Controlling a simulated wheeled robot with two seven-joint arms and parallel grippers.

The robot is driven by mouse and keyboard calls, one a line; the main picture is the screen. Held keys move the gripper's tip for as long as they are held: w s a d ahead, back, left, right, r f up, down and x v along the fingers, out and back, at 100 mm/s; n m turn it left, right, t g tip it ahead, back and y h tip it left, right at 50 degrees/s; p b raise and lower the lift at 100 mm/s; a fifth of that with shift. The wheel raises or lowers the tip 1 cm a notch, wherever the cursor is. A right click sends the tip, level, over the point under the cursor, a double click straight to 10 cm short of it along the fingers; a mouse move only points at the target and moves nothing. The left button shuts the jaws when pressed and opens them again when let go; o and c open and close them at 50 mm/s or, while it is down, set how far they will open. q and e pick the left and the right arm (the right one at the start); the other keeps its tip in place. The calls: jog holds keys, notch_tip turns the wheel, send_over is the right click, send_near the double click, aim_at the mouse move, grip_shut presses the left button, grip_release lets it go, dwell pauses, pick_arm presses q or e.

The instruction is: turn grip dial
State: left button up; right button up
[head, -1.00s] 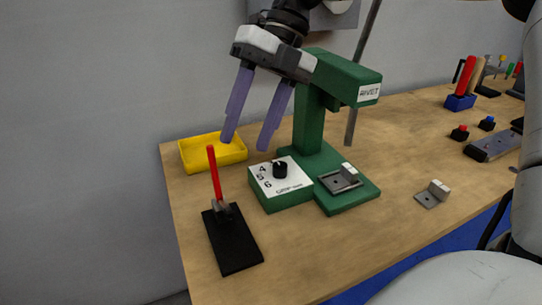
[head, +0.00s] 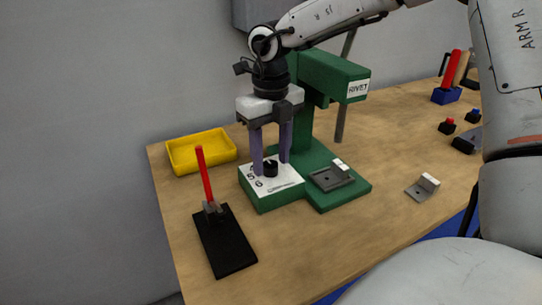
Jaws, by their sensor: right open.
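The grip dial is a black knob (head: 270,169) on the white numbered top of a green box (head: 278,198) at the foot of the green rivet press (head: 343,76). The numbers 5 and 6 show; the rest of the scale is hidden behind a finger. My right gripper (head: 271,168) points straight down over the box. Its two purple fingers are open, one on each side of the knob, with the tips low by the white plate. I cannot tell whether they touch the knob. My left gripper is not in view.
A yellow tray (head: 172,165) stands at the back left. A black base with a red lever (head: 206,178) stands front left. A grey fixture (head: 331,177) sits on the press base, and a small metal bracket (head: 422,187) lies to its right. Free table lies in front.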

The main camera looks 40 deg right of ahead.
jog(key=shift+f, duration=0.15)
jog(key=shift+c, duration=0.4)
jog(key=c, duration=1)
